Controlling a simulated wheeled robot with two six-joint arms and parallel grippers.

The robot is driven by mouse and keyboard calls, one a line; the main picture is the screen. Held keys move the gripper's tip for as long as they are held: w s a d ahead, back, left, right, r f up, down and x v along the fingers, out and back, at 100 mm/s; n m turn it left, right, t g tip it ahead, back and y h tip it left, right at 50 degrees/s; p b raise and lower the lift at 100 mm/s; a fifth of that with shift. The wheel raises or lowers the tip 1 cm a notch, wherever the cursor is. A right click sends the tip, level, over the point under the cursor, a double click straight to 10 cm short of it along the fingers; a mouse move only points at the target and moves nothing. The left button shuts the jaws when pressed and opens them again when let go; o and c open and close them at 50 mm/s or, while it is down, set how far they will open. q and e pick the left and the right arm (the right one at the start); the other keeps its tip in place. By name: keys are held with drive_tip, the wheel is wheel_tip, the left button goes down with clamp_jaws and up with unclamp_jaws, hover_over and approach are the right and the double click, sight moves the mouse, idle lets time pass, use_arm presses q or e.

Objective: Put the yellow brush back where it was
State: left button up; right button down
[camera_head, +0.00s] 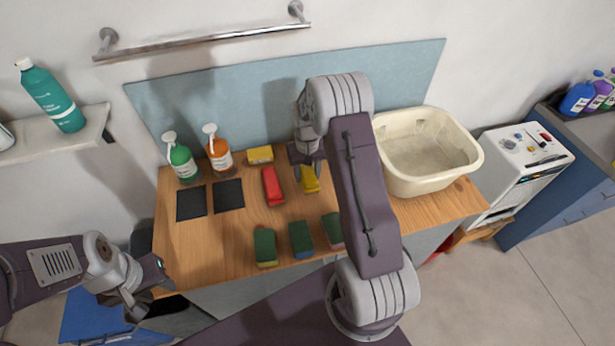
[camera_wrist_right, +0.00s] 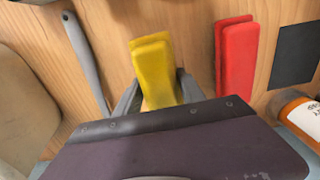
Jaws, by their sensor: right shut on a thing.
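The yellow brush (camera_head: 311,183) is at the middle of the wooden counter, to the right of the red brush (camera_head: 272,187). My right gripper (camera_head: 308,172) reaches down over it from above. In the right wrist view the yellow brush (camera_wrist_right: 154,68) sits between the two fingers of my right gripper (camera_wrist_right: 158,92), which is shut on it. The red brush (camera_wrist_right: 235,58) lies beside it, apart from the fingers. Whether the yellow brush touches the counter is hard to tell. My left gripper (camera_head: 150,287) is off the counter's front left corner, with its fingertips unclear.
A cream basin (camera_head: 465,160) stands at the right. Green (camera_head: 182,163) and orange (camera_head: 218,154) bottles stand back left, behind two dark pads (camera_head: 228,195). A yellow block (camera_head: 260,154) lies behind the red brush. Several green-topped sponges (camera_head: 265,245) line the front. A grey handle (camera_wrist_right: 85,62) lies near the brush.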

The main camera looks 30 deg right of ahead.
drive_tip(key=shift+w+f, duration=0.25)
drive_tip(key=shift+f, duration=1)
drive_tip(key=shift+w+f, duration=0.1)
use_arm(q)
drive_tip(key=shift+w+r, duration=0.15)
drive_tip(key=shift+w, duration=0.1)
use_arm(e)
drive_tip(key=shift+s, duration=0.25)
drive_tip(key=c, duration=0.9)
unclamp_jaws()
drive_tip(key=shift+o, duration=1)
drive_tip(key=shift+w+f, duration=0.1)
drive_tip(key=shift+w, duration=0.05)
